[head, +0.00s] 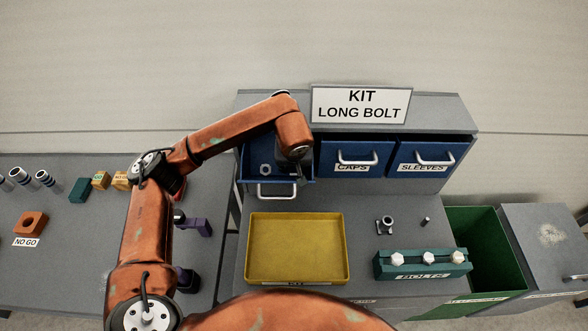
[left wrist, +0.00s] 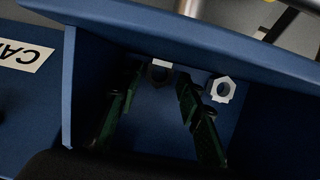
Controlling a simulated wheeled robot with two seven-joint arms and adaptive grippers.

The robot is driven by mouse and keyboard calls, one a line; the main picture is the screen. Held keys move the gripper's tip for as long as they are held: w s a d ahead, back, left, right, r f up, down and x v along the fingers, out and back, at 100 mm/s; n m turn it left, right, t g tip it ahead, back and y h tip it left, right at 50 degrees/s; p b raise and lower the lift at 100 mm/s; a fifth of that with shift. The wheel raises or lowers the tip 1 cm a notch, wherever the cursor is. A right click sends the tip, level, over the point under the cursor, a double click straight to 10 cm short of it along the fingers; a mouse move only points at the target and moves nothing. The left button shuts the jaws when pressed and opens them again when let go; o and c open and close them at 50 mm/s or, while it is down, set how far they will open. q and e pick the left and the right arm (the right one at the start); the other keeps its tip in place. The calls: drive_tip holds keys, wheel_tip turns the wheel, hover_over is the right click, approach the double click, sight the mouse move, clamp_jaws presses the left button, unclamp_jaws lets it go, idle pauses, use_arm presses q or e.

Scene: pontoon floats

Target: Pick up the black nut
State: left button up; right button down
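The black nut (left wrist: 157,74) lies in the open blue drawer (head: 247,185), near its front wall in the left wrist view. In the head view my left gripper (head: 297,168) hides part of the drawer. My right gripper is not in view.
Closed drawers labelled CAPS (head: 356,158) and SLEEVES (head: 422,158) stand to the right. A yellow tray (head: 296,248) lies empty in front. A green bolt holder (head: 422,266) and a green bin (head: 478,228) are at right. The drawer walls stand close around the gripper.

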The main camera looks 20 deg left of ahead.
use_arm(q)
drive_tip(key=shift+w+f, duration=0.25)
drive_tip(key=shift+f, duration=0.4)
drive_tip(key=shift+c, duration=0.3)
clamp_jaws()
drive_tip(key=shift+r, duration=0.1)
